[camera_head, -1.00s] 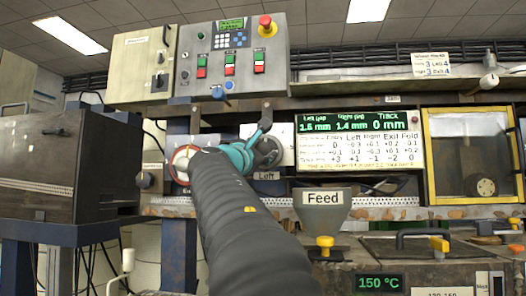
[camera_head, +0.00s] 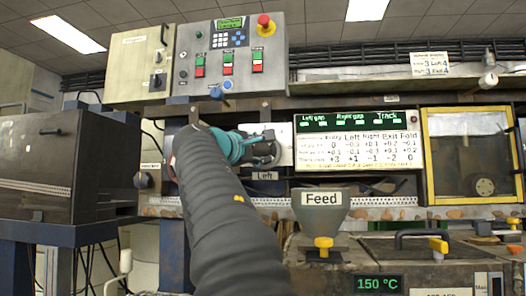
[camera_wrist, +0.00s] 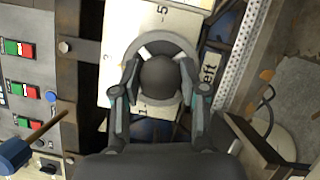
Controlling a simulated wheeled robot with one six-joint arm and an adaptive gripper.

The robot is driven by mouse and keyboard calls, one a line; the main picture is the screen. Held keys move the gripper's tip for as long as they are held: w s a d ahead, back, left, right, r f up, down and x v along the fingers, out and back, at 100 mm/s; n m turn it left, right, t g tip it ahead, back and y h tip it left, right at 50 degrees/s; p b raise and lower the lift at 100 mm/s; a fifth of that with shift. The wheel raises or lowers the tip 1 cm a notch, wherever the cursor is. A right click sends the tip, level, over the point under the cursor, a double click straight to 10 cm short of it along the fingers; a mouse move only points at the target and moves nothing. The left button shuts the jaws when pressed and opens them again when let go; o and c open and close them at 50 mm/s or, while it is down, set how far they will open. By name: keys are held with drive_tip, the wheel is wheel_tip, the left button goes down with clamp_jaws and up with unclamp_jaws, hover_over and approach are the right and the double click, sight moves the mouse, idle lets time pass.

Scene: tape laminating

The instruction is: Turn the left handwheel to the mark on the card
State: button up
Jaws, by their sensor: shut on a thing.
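The left handwheel (camera_wrist: 137,52) is a grey round wheel with a dark round knob (camera_wrist: 160,82), mounted before a white scale plate (camera_wrist: 122,28) with numbers; a 5 and a 1 are readable. In the wrist view my gripper (camera_wrist: 160,76) has a finger on each side of the knob and is shut on it. In the head view my gripper (camera_head: 260,148) is at the wheel, above the "Left" label (camera_head: 265,176), and partly hides it. A small card (camera_head: 430,64) at upper right carries two rows with 3s and 4s; its finer text is too small to read.
The display board (camera_head: 358,142) right of the wheel shows Left gap, Right gap and Track above a table. A control box (camera_head: 230,60) with buttons is above. The Feed funnel (camera_head: 322,208) stands below right. A dark cabinet (camera_head: 60,165) is at left.

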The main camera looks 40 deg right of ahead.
drive_tip(key=m, duration=0.1)
drive_tip(key=m+y, duration=0.1)
drive_tip(key=m, duration=0.1)
drive_tip(key=shift+w+f+m+g, duration=0.15)
drive_tip(key=shift+m+g, duration=0.15)
drive_tip(key=shift+g, duration=0.1)
drive_tip(key=shift+m+y, duration=0.7)
drive_tip(key=shift+m, duration=0.6)
drive_tip(key=o, duration=1.1)
drive_tip(key=shift+a, duration=0.2)
drive_tip(key=shift+o, duration=0.2)
drive_tip(key=shift+d+r+m, duration=0.1)
drive_tip(key=shift+r+m, duration=0.1)
drive_tip(key=shift+m, duration=0.1)
